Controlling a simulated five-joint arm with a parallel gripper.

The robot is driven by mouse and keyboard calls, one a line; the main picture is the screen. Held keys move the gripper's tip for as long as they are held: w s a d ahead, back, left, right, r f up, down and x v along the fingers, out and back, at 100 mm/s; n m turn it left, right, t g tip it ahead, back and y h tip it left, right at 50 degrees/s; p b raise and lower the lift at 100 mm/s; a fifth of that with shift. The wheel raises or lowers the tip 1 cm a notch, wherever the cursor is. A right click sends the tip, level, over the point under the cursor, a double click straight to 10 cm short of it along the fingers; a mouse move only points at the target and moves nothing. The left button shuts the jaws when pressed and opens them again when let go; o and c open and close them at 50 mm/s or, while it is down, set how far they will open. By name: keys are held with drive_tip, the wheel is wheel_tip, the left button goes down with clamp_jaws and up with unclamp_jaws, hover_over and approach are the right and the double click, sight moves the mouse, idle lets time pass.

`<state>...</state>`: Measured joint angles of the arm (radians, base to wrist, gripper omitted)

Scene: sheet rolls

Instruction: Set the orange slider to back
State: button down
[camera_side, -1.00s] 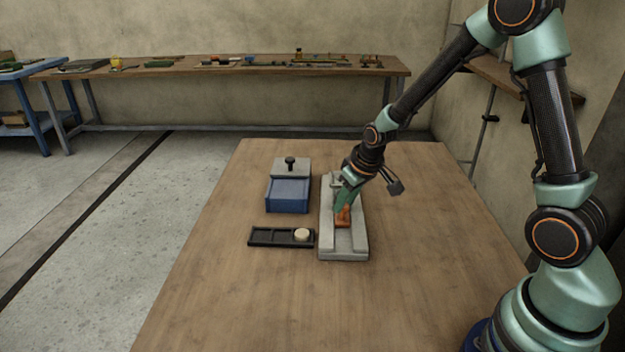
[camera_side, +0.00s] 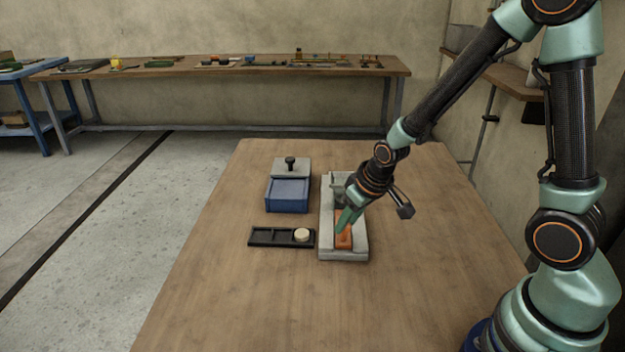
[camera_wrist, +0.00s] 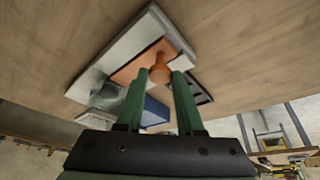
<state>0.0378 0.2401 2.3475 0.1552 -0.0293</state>
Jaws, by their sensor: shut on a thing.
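The orange slider (camera_side: 343,241) sits in the groove of a long grey rail block (camera_side: 357,252), close to the block's end nearest the side camera. In the wrist view, its round orange knob (camera_wrist: 160,73) stands on a flat orange plate, between my green fingers. My gripper (camera_side: 341,230) is shut on the knob from above, tilted, in the side view. The fingers (camera_wrist: 159,79) also show in the wrist view, one on each side of the knob. In the side view, the fingers hide part of the slider.
A black tray (camera_side: 265,237) holding a cream disc (camera_side: 301,234) lies close to the block's left side. The table (camera_side: 430,230) is bare in front and right.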

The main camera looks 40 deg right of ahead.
drive_tip(key=shift+s+a+f, duration=0.1)
drive_tip(key=shift+s, duration=0.05)
drive_tip(key=c, duration=0.5)
unclamp_jaws()
drive_tip(key=shift+v, duration=6.1)
drive_tip(key=shift+t, duration=0.5)
drive_tip(key=v, duration=0.6)
drive_tip(key=s+a+v, duration=0.1)
drive_tip(key=v, duration=0.1)
drive_tip(key=shift+s, duration=0.2)
